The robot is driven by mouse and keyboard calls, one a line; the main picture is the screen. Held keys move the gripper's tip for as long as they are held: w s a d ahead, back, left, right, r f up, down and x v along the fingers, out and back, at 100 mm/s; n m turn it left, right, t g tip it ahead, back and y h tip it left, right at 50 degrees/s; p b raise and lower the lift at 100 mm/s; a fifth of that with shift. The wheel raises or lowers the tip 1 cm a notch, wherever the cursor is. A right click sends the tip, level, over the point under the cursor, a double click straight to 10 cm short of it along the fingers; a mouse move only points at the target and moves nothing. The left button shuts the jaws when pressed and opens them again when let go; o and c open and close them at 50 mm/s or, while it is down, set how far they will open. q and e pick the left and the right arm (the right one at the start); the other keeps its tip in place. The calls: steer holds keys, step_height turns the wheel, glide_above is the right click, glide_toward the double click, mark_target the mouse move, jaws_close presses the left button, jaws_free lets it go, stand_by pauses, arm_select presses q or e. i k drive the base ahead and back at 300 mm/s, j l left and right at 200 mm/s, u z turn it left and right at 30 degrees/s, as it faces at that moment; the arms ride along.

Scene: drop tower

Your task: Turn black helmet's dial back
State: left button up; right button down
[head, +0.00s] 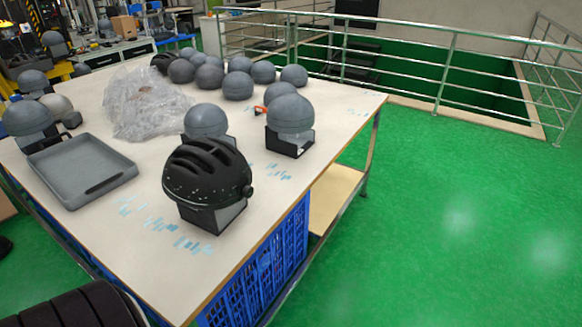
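The black helmet (208,170) has ridged vents on top and sits on a dark stand (205,216) near the table's front right corner. A small round black knob (248,191) shows at its right side; I cannot tell its setting. Neither of my grippers is in view.
The helmet stands on a pale table (135,225) with a grey tray (80,172), a crumpled clear plastic bag (145,103) and several grey head forms (290,115). Blue crates (262,272) sit under the table. The green floor (440,220) to the right is open up to a metal railing (445,75).

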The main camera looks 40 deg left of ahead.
mark_target(249, 191)
steer(key=i, duration=1.8)
steer(key=i+u, duration=0.2)
steer(key=u, duration=0.3)
steer(key=i+l+u, duration=0.1)
steer(key=u, duration=0.4)
steer(key=i+l+u, duration=0.2)
steer(key=u, duration=0.3)
steer(key=i+l, duration=0.05)
